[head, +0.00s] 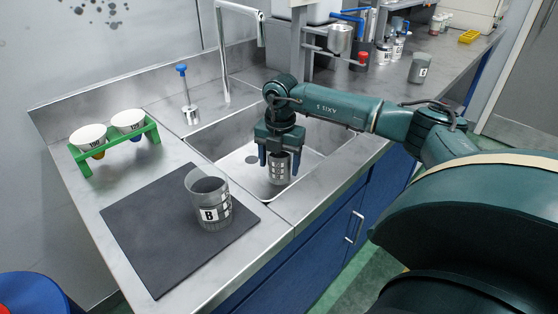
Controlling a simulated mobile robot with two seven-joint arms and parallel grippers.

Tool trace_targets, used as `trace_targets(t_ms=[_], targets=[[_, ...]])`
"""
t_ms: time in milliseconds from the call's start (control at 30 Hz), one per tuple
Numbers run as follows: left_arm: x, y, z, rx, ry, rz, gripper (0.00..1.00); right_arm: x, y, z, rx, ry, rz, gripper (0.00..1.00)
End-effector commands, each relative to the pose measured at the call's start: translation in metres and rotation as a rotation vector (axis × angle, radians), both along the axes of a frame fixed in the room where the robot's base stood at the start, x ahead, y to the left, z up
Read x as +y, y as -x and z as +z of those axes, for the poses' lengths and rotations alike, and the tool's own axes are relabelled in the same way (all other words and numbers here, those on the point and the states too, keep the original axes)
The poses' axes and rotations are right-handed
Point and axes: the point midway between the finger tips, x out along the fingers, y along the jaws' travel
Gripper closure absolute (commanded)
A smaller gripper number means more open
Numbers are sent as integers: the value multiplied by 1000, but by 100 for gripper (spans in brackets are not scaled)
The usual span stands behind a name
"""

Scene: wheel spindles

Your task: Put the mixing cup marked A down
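My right gripper (279,158) reaches down over the sink, with its two blue-tipped fingers on either side of a grey mixing cup (279,169). It looks shut on this cup, which is upright, inside the sink opening. Printed markings show on the cup, but I cannot read a letter A on it. I cannot tell whether its base touches the sink floor. A second grey mixing cup marked B (209,200) stands upright on the dark mat (160,240). My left gripper is not in view.
A green rack (118,141) with two white paper funnels stands at the left. A blue-topped plunger tool (187,95) and a tap (222,50) are behind the sink (225,140). Another grey cup (419,68) stands at the back right. The mat's left part is clear.

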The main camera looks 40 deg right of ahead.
Motion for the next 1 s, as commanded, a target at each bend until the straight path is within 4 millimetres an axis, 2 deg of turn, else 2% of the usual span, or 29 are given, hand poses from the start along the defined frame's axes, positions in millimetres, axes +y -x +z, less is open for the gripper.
trace_targets(t_ms=[267,433,567,800,1000], targets=[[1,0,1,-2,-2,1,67,0,0,0,-1,0,0,24],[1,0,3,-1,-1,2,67,0,0,10,-2,0,0,24],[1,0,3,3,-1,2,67,0,0,33,-4,0,0,24],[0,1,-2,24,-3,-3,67,-1,1,86,-4,0,0,24],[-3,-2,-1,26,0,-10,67,-1,2,115,-2,0,0,24]])
